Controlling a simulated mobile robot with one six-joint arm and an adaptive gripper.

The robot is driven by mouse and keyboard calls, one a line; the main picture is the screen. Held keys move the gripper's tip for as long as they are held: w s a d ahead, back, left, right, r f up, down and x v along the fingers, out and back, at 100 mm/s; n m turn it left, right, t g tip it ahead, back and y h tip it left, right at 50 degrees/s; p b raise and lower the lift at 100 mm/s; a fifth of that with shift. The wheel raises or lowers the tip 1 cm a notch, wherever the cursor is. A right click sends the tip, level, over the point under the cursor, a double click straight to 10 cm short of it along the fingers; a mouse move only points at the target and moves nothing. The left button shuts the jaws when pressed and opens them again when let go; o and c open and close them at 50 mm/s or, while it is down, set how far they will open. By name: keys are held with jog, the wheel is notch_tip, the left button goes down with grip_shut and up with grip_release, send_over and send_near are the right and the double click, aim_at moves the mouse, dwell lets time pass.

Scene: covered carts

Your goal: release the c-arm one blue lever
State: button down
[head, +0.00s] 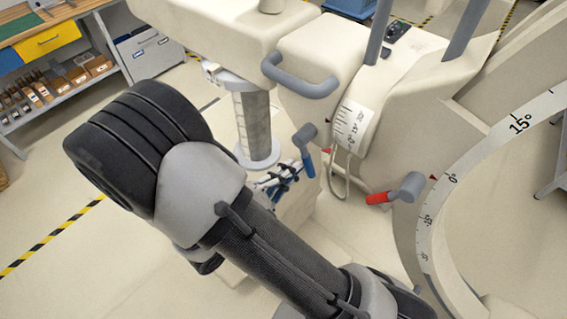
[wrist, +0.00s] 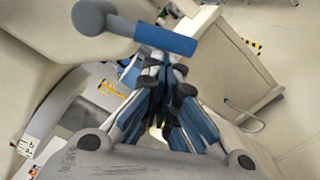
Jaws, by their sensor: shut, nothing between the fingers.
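The blue lever (head: 308,165) hangs down from a grey knob on the C-arm body, in the middle of the head view. In the wrist view the blue lever (wrist: 165,38) lies almost level just beyond the fingertips, with its grey knob at its left end. My gripper (head: 292,170) is beside the lever's lower end, partly hidden behind my own arm in the head view. In the wrist view my gripper (wrist: 158,62) has its fingers together with nothing between them. Whether the fingertips touch the lever, I cannot tell.
A red lever (head: 378,198) on a grey knob sits to the right, near the curved C-arm ring (head: 424,225). A grey handle (head: 298,82) and a looped cable (head: 340,185) are close to the blue lever. A shelf bench (head: 60,85) stands far left.

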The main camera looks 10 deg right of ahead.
jog(key=shift+s+d+r+n, duration=0.1)
jog(key=shift+s+d+n, duration=0.3)
jog(key=shift+n, duration=0.3)
jog(key=shift+s, duration=0.1)
jog(key=shift+a, duration=0.15)
jog(key=v, duration=1.2)
